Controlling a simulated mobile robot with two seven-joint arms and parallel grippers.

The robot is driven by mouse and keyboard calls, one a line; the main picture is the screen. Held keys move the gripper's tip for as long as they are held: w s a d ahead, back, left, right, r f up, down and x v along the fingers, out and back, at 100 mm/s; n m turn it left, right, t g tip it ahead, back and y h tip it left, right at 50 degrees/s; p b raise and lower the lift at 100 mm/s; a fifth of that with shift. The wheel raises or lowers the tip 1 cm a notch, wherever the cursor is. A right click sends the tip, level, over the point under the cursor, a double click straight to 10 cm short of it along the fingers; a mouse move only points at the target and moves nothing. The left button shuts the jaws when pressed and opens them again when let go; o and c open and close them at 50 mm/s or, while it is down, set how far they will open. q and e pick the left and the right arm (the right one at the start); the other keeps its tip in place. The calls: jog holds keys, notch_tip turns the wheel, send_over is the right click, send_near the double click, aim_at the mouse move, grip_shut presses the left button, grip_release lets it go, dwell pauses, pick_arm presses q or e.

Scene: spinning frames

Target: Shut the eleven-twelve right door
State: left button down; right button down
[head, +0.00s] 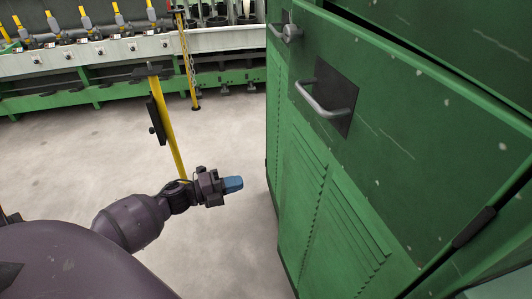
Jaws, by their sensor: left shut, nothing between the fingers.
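A large green metal door (400,130) fills the right side of the head view. It has a grey bar handle (325,102) on a dark plate and slatted vents low down. No number shows on it, so I cannot tell for sure that it is the eleven-twelve right door. A dark hinge-like piece (474,227) sits at its lower right edge, beside a dark gap. How far the door stands open is unclear. My left gripper (234,184), with blue fingertips, is shut and empty, left of the door and apart from it. My right gripper is out of view.
A second small handle or latch (288,32) is at the green face's upper left. A yellow post (168,125) stands behind my left arm, another (187,60) with a chain farther back. A spinning frame (100,60) runs along the back. Pale floor (80,155) between is clear.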

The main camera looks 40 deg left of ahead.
aim_at(289, 170)
pick_arm(q)
jog(key=b+x, duration=0.1)
jog(key=x, duration=1.1)
jog(key=shift+w+d, duration=0.25)
jog(key=shift+w, duration=0.05)
jog(key=shift+w+d, duration=0.3)
jog(key=shift+w, duration=0.05)
jog(key=shift+w, duration=0.1)
jog(key=shift+m+g+h, duration=0.7)
jog(key=shift+h, duration=0.1)
jog(key=b+x, duration=0.1)
jog(key=x, duration=0.4)
jog(key=shift+w+a+f+b, duration=0.15)
jog(key=shift+a+b, duration=0.05)
jog(key=shift+b, duration=0.1)
jog(key=shift+w+d+r, duration=0.15)
jog(key=shift+r, duration=0.2)
